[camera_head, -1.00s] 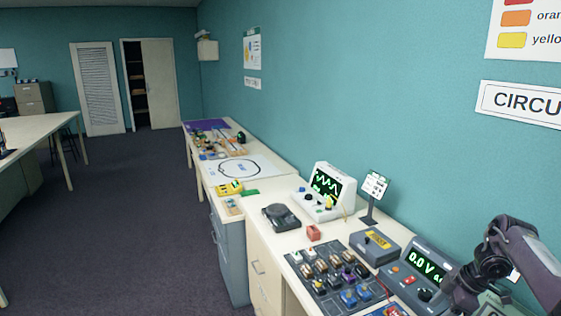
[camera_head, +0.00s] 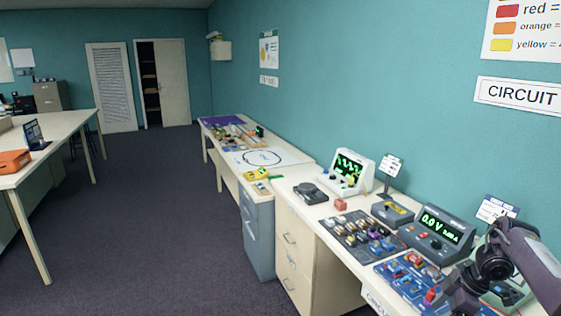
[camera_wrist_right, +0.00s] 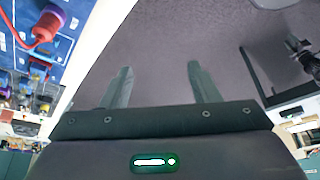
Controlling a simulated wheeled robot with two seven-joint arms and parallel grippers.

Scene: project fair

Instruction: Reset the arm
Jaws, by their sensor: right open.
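My right arm (camera_head: 525,255) comes in at the lower right of the head view, over the near end of the bench. Its gripper cannot be made out there. In the right wrist view my right gripper (camera_wrist_right: 160,78) is open, with two dark fingers apart and nothing between them. Below the fingers is the dark carpet (camera_wrist_right: 150,40). The bench edge with a blue board (camera_wrist_right: 55,70) lies to the left of the fingers. My left gripper is not in view.
The long bench holds a component tray (camera_head: 360,238), a voltmeter (camera_head: 437,232), an oscilloscope (camera_head: 348,172) and a blue circuit board (camera_head: 410,280). The carpet between (camera_head: 150,220) is clear.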

